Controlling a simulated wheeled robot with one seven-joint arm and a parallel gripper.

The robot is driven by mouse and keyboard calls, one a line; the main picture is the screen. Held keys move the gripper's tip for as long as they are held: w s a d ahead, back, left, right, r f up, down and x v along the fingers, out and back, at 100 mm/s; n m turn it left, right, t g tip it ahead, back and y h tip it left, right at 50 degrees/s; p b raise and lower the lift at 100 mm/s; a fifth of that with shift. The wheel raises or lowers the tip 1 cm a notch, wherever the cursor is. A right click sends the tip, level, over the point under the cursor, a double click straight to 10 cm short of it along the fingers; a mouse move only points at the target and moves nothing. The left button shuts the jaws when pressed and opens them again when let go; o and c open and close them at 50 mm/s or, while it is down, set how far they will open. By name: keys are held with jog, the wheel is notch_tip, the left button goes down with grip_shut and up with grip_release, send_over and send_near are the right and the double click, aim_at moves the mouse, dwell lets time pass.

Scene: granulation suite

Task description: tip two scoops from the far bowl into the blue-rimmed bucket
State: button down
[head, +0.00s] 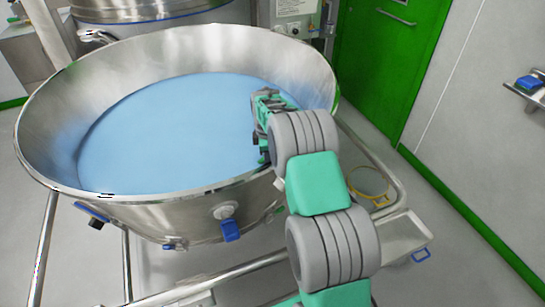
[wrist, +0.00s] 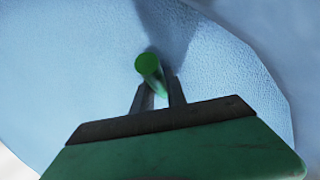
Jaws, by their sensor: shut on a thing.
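A large steel bowl (head: 300,55) holding a broad bed of light blue powder (head: 165,125) fills the left and middle of the head view. My gripper (head: 262,148) is inside the near bowl's right side, over the powder. In the wrist view my gripper (wrist: 160,98) is shut on a green handle (wrist: 148,66). Whatever is on the handle's other end is hidden. I cannot make out a blue-rimmed bucket in either view.
A tubular steel frame (head: 397,190) surrounds the near bowl, with a thin yellow loop (head: 370,182) at its right. A pale tray (head: 400,240) with a blue handle sits lower right. Grey floor (head: 465,270) is clear toward the right wall. A green door (head: 385,60) stands behind.

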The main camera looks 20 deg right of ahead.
jog(key=shift+w+a, duration=0.25)
jog(key=shift+a, duration=0.25)
jog(key=shift+w+a, duration=0.25)
jog(key=shift+a, duration=0.25)
jog(key=shift+r, duration=0.3)
jog(key=s+d+r+y+p, duration=0.1)
jog(key=d+r+p, duration=0.1)
jog(key=r+p, duration=0.9)
jog(key=s+d+r+t+y+p, duration=0.1)
jog(key=d+r+y+p, duration=0.1)
jog(key=r+p, duration=0.9)
jog(key=shift+r+t, duration=0.3)
jog(key=shift+r, duration=4.75)
